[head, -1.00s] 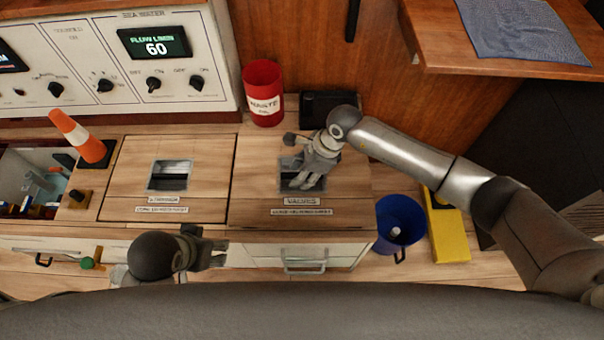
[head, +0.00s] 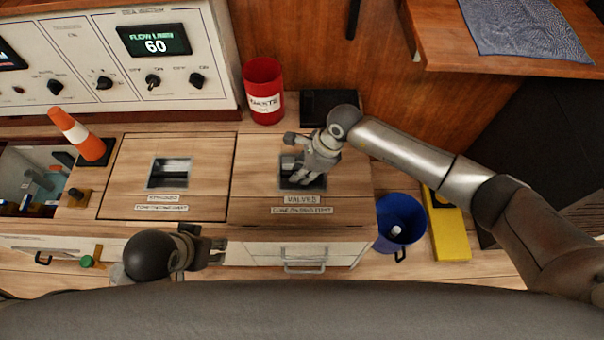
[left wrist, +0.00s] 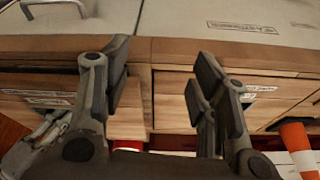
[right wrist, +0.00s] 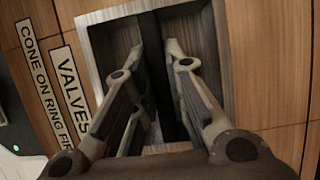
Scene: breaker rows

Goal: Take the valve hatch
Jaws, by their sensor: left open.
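The valve hatch (head: 250,188) is a square wooden lid in the counter top, lying flat, with a VALVES label (head: 302,199) at its front. My right gripper (head: 300,180) points down into the hatch's metal-framed recess. In the right wrist view its fingers (right wrist: 156,46) sit inside the recess, one on each side of a dark bar (right wrist: 172,105). Whether they press on the bar cannot be made out. My left gripper (head: 217,245) is in front of the counter edge, left of the hatch. In the left wrist view (left wrist: 160,70) its fingers are apart and empty.
A second hatch (head: 125,180) lies left, beside an open compartment (head: 45,160) and an orange cone (head: 78,134). A red waste bin (head: 264,90) stands behind the valve hatch. A blue bucket (head: 400,222) and a yellow object (head: 450,235) are at right.

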